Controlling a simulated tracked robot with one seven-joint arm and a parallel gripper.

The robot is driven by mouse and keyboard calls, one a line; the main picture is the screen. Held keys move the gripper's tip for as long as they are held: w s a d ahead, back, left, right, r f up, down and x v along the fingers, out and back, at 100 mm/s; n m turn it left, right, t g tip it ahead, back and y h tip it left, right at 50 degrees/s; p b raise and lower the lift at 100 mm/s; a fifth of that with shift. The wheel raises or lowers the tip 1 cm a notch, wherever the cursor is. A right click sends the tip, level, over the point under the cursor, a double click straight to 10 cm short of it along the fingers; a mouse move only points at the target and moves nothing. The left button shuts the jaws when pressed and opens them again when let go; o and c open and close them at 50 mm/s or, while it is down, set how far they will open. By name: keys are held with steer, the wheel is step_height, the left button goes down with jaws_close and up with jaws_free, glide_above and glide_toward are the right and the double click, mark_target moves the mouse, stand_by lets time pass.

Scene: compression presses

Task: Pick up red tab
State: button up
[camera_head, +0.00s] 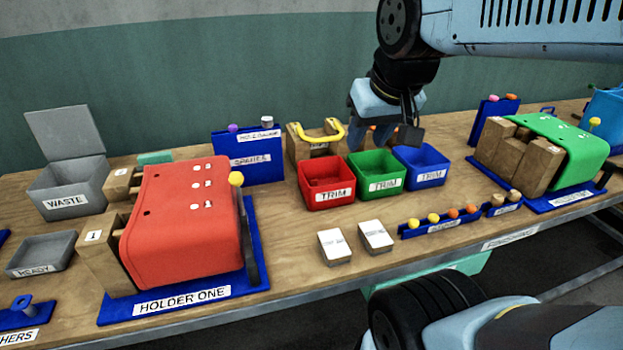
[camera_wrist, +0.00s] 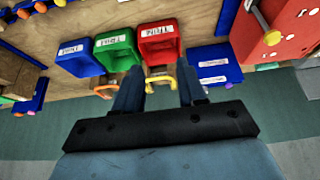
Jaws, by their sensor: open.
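I cannot make out a clear red tab in either view. The red TRIM bin (camera_head: 327,195) stands at mid-table, left of the green TRIM bin (camera_head: 376,185) and the blue TRIM bin (camera_head: 421,178); any small red piece inside it blends in. An orange-red bit shows behind the bins beside my gripper (camera_head: 408,122), partly hidden; an orange piece (camera_wrist: 104,88) also shows in the wrist view. My gripper is open and empty, above and behind the bins. In the wrist view my gripper (camera_wrist: 159,88) has the yellow handle (camera_wrist: 160,79) showing between its fingers.
A wooden block with a yellow handle (camera_head: 320,132) and a blue upright SPACER box (camera_head: 250,158) stand close by. The red press (camera_head: 185,240) is on the left, the green press (camera_head: 560,145) on the right. Two white-topped blocks (camera_head: 335,247) lie in front of the bins.

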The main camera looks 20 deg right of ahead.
steer(key=w+f+g, duration=0.2)
steer(key=w+f, duration=0.2)
steer(key=w, duration=1)
steer(key=g, duration=0.2)
glide_toward(314, 181)
steer(key=f, duration=0.3)
steer(key=shift+w+d+f, duration=0.15)
steer(key=shift+w+f, duration=0.05)
steer(key=shift+w, duration=0.05)
steer(key=shift+w+a+f, duration=0.1)
steer(key=shift+w+f, duration=0.1)
steer(key=shift+f, duration=1.15)
steer(key=shift+w+a+f, duration=0.1)
steer(key=shift+w+f, duration=0.05)
steer(key=shift+f, duration=1.15)
jaws_close()
